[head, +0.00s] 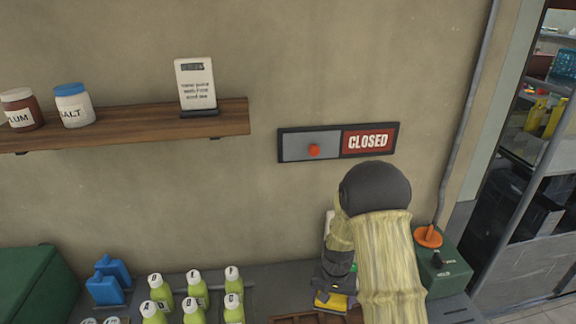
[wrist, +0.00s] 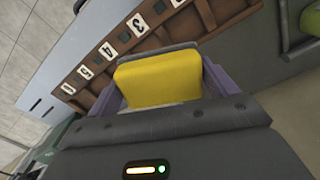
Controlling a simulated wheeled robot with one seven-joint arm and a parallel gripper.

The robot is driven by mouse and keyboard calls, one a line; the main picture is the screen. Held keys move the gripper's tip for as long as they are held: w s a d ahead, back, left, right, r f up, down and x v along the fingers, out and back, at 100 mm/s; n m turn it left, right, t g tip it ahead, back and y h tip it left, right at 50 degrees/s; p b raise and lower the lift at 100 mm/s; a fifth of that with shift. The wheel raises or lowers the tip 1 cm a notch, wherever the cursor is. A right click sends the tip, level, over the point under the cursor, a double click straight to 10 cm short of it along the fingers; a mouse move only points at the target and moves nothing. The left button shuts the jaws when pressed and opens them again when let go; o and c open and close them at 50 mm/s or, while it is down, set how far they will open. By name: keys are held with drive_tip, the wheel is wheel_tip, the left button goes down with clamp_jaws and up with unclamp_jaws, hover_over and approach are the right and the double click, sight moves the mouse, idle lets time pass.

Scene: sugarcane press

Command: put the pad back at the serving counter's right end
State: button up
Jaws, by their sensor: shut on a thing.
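The pad (wrist: 158,78) is a yellow block with a grey edge along its far side in the wrist view. My gripper (wrist: 160,88) is shut on it, with a purple-grey finger on each side. In the head view my gripper (head: 335,285) points down over the counter (head: 262,288), and a bit of the yellow pad (head: 330,302) shows below it. My arm hides part of the counter there. I cannot tell whether the pad touches the counter.
A brown wooden rack (wrist: 128,47) with numbered slots lies just beyond the pad. A green box (head: 442,262) with an orange-topped lever stands at the counter's right. Several green bottles (head: 196,288) and blue containers (head: 106,282) stand left. A CLOSED sign (head: 340,142) hangs above.

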sight(339, 296)
drive_tip(key=shift+w+d+r+n, duration=0.1)
drive_tip(key=shift+d+r+n, duration=0.3)
drive_tip(key=shift+d+n, duration=0.35)
drive_tip(key=shift+w+d+r+n, duration=0.1)
drive_tip(key=shift+d+r+n, duration=0.3)
drive_tip(key=shift+d+n, duration=0.3)
drive_tip(key=f, duration=0.1)
drive_tip(key=w+f, duration=0.1)
drive_tip(key=f, duration=0.1)
drive_tip(key=w+f, duration=0.1)
drive_tip(key=shift+f, duration=0.2)
drive_tip(key=shift+w+d, duration=0.1)
drive_tip(key=shift+w, duration=0.05)
